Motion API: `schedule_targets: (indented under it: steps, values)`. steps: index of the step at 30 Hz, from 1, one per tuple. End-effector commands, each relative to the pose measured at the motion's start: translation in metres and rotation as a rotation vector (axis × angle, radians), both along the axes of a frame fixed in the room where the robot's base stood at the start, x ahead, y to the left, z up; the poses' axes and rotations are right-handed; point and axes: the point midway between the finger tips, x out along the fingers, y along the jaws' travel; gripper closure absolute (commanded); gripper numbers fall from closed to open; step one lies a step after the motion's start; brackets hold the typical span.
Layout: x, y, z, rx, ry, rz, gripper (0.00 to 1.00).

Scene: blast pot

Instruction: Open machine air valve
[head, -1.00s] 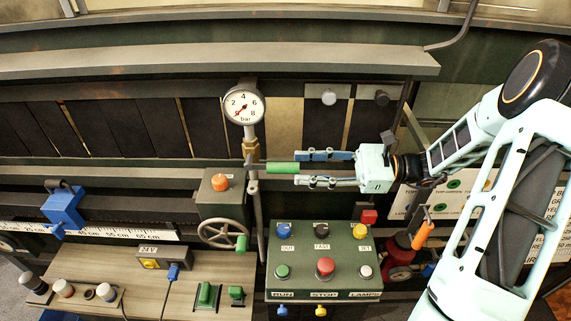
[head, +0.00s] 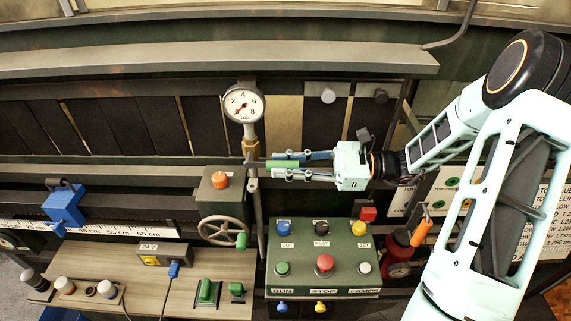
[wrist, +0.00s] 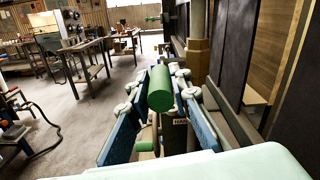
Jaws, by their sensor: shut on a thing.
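The green valve handle (head: 284,164) lies level beside the brass fitting and vertical pipe (head: 250,146) below the pressure gauge (head: 244,102). My gripper (head: 272,165) reaches in from the right with one blue-padded finger above the handle and one below, shut on it. In the wrist view the rounded green handle (wrist: 160,91) lies between the two fingers. The fingers hide part of the handle in the head view. The gauge's red needle points to the lower left.
A grey box with an orange knob (head: 221,181) and a handwheel (head: 224,230) stand left of the pipe. A button panel (head: 323,291) is below my gripper. A horizontal rail (head: 180,60) runs above.

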Motion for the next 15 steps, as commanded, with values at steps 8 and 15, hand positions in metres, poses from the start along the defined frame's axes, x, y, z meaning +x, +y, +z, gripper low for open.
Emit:
schedule_targets:
  steps: [8, 15]
  values:
    - [0.0, 0.0, 0.0, -0.001, 0.0, 0.0, 1.0]
    - [0.0, 0.001, 0.013, -0.075, 0.001, 0.001, 1.0]
